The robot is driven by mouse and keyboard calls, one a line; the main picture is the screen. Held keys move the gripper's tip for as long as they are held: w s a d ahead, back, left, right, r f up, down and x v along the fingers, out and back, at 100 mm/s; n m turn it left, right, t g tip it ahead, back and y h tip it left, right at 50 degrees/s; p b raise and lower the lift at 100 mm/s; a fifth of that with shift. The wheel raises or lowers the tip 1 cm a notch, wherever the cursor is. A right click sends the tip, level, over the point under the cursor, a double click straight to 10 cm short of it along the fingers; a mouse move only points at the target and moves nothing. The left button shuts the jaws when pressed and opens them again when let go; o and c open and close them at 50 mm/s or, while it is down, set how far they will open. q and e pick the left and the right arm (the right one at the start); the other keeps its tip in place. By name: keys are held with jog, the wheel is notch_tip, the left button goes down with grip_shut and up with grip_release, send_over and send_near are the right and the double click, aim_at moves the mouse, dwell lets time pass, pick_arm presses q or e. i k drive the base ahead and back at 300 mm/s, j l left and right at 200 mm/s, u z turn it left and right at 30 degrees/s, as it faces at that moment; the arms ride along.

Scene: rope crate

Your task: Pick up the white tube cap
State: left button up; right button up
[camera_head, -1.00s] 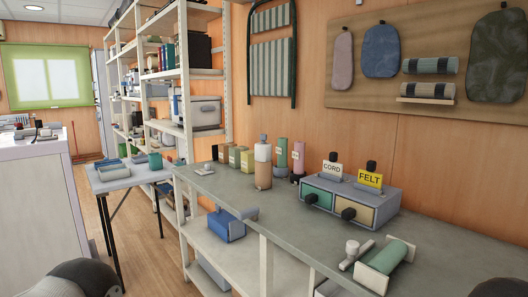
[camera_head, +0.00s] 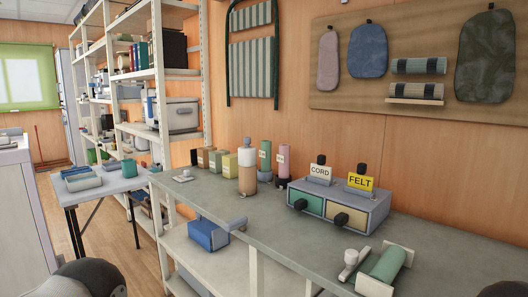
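I cannot tell for sure which thing is the white tube cap. A small white piece (camera_head: 183,175) lies on the left end of the grey worktop (camera_head: 215,193). A short white cylinder (camera_head: 351,256) with a rod lies at the front right, beside a green roll (camera_head: 382,264) with white end plates. A tan bottle (camera_head: 247,175) with a white upper part stands upright near the back of the worktop. Neither gripper shows.
A grey two-drawer box (camera_head: 338,206) with CORD and FELT signs stands at the back right. Several small coloured tubes stand beside the bottle. A blue bin (camera_head: 208,235) sits on the shelf below. A small table (camera_head: 98,186) stands at the left. The worktop's middle is clear.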

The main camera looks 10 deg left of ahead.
aim_at(246, 154)
jog(key=i+j+z, duration=0.3)
jog(key=j, duration=0.15)
jog(key=j+z, duration=0.3)
jog(key=j, duration=0.15)
jog(key=i+j+z, duration=0.1)
jog(key=j+z, duration=0.2)
jog(key=j, duration=0.2)
